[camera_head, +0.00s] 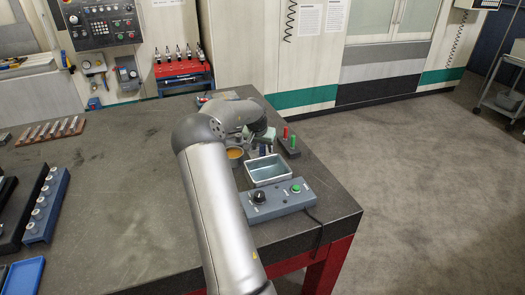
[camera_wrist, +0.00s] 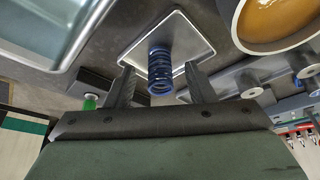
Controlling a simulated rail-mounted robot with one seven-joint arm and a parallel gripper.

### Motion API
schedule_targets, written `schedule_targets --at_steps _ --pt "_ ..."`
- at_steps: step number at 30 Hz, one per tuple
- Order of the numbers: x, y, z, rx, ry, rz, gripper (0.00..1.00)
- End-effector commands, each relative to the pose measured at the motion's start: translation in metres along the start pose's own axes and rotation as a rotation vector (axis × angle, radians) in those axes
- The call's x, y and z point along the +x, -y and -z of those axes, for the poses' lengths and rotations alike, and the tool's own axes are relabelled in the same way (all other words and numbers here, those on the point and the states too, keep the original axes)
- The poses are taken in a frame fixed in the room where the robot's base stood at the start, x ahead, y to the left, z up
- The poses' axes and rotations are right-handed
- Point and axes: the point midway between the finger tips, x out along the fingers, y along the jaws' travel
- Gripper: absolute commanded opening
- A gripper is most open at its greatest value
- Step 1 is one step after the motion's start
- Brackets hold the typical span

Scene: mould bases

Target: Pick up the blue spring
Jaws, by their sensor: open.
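The blue spring (camera_wrist: 160,75) stands on a small square metal tray (camera_wrist: 140,42) in the wrist view. My gripper (camera_wrist: 159,70) is open, with one dark finger on each side of the spring. Gaps show between the spring and both fingers, so neither appears to touch it. In the head view, a small dark-blue shape (camera_head: 262,150) beside my gripper appears to be the spring, partly hidden and too small to make out clearly.
A rectangular metal bin (camera_head: 268,182) and a control box (camera_head: 278,203) with a green button stand near the table's right edge. A cup of amber liquid (camera_wrist: 285,20) is close to the spring. Red and green pieces (camera_head: 291,143) stand behind the bin. The table's middle is clear.

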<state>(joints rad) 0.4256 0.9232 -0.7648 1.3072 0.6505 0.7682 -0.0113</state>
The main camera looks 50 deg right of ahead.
Motion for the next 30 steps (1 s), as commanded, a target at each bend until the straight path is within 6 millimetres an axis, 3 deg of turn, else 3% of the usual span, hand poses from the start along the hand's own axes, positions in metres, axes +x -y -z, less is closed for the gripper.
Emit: schedule_targets --at_steps 2,6,7,20,26,30 --pt "0.0 0.0 0.0 0.0 0.0 0.0 0.44" --pt "0.0 0.0 0.0 0.0 0.0 0.0 0.05" --pt "0.0 0.0 0.0 0.0 0.0 0.0 0.01" --pt "-0.006 0.0 0.003 0.0 -0.002 0.001 0.01" --pt "-0.032 0.001 0.012 -0.001 -0.003 0.002 0.01" --pt "-0.069 0.009 -0.002 -0.002 -0.004 0.007 0.01"
